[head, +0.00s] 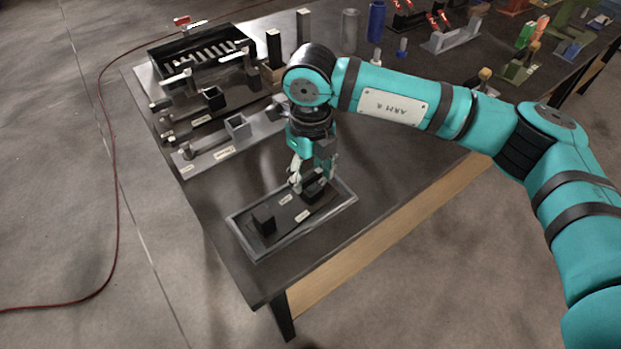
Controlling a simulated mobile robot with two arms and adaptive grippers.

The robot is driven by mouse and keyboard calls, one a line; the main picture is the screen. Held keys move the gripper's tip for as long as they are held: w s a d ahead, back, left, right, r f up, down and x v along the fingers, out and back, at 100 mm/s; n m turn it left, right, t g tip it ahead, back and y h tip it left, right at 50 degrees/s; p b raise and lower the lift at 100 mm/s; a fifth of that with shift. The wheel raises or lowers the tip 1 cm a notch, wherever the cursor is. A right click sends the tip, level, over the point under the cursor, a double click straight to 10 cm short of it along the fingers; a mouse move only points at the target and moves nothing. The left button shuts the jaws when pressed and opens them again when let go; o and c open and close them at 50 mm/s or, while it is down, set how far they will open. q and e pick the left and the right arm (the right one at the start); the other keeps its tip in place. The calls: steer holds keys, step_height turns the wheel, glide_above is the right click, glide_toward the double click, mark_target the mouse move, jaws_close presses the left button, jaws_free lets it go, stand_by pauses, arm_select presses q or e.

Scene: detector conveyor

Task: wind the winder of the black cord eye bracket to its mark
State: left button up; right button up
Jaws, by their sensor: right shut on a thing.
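A black bracket (285,217), which I take for the black cord eye bracket, lies in a shallow grey tray (255,253) at the near corner of the table. It has a black block (263,219) at its left end and light labels on its plate. My right gripper (299,184) points down at the bracket's right end and is shut on a part there, which I take for the winder. The fingers hide most of that part, and no mark can be made out. My left gripper is not in view.
A grey bracket (205,152) and another black bracket (192,117) lie further back on the dark table (225,195). Behind them stands a black slotted box (165,54). A grey cylinder (350,31) and a blue one (376,20) stand behind my arm. Table right of the tray is clear.

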mark_target(311, 176)
steer(key=shift+n, duration=0.3)
steer(key=o, duration=1.2)
step_height(311, 176, up, 12)
stand_by(0.4)
